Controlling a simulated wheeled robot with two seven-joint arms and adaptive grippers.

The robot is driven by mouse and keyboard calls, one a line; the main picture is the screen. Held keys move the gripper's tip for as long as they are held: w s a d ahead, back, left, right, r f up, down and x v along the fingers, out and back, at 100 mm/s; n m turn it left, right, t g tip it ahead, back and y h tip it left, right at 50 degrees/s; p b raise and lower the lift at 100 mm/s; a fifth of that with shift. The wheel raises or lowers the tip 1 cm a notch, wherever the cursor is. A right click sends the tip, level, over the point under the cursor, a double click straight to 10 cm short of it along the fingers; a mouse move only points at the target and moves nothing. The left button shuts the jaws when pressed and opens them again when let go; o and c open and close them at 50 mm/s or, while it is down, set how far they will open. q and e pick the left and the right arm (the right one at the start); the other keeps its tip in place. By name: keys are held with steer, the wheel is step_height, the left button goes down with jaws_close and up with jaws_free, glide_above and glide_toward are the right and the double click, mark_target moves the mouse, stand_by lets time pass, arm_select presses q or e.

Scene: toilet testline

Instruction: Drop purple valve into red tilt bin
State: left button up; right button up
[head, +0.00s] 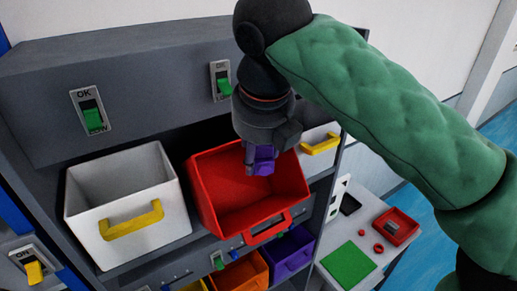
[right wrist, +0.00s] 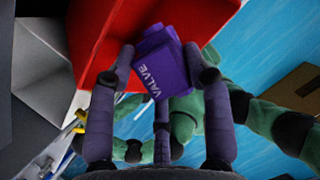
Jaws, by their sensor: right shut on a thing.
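The purple valve (head: 262,161) is a small block held in my right gripper (head: 258,164) over the open red bin in the head view. In the right wrist view the valve (right wrist: 162,62), marked VALVE, sits between the fingers of my right gripper (right wrist: 160,70), which is shut on it. The red tilt bin (head: 220,210) is tilted forward, with a red handle at its front. It looks empty where I can see inside; the gripper hides part of its back. My left gripper is not in view.
A white bin (head: 145,236) with a yellow handle stands left of the red bin. Another white bin with a yellow handle (head: 321,144) is at the right. Orange (head: 240,275) and purple (head: 288,254) bins sit below. A side table holds a green mat (head: 348,265) and a red tray (head: 396,227).

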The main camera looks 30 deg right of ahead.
steer(key=o, duration=1.4)
steer(key=shift+c, duration=0.2)
steer(key=shift+s, duration=0.1)
